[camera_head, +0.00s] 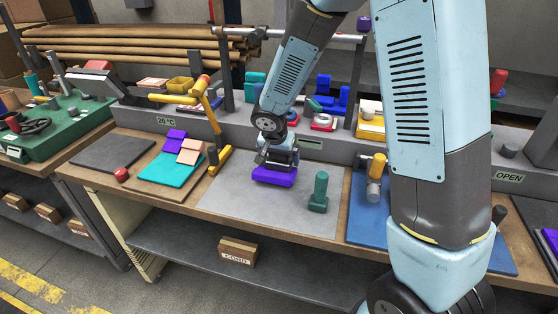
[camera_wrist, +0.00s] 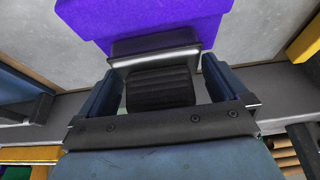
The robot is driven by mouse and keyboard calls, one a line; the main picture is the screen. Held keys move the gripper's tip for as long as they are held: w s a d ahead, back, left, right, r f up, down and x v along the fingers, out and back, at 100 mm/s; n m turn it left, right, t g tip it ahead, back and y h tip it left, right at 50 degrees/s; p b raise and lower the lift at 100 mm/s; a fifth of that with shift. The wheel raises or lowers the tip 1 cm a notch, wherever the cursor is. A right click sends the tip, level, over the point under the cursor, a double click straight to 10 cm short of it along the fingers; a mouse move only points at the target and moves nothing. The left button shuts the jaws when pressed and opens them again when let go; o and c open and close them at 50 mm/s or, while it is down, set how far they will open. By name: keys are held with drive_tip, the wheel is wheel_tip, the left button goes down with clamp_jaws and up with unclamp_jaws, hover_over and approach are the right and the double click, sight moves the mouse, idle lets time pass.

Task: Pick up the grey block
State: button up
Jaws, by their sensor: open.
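The dark grey block (camera_wrist: 155,46) rests on a purple block (camera_wrist: 160,17) in the wrist view. A pale edge runs along it, and a narrower black ridged part (camera_wrist: 160,88) lies on its near side. My gripper (camera_wrist: 161,72) is open, with one finger on each side of the ridged part. Small gaps show between it and the fingers. In the head view my gripper (camera_head: 277,150) is low over the grey block (camera_head: 281,158), which sits on the purple block (camera_head: 275,177). The gripper hides part of the grey block.
The purple block lies on a light grey mat (camera_head: 235,201). A green upright piece (camera_head: 319,190) stands to its right. A raised ledge (camera_head: 345,150) runs behind.

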drive_tip(key=shift+f, duration=0.1)
drive_tip(key=shift+c, duration=0.5)
drive_tip(key=c, duration=1)
drive_tip(key=shift+w+r, duration=0.1)
drive_tip(key=shift+r, duration=0.45)
wheel_tip(320, 180, up, 2)
drive_tip(key=shift+r, duration=0.2)
drive_tip(key=s+d+r, duration=0.3)
drive_tip(key=s+r, duration=0.6)
drive_tip(key=s, duration=0.4)
drive_tip(key=shift+s+d+r, duration=0.3)
drive_tip(key=shift+d, duration=0.1)
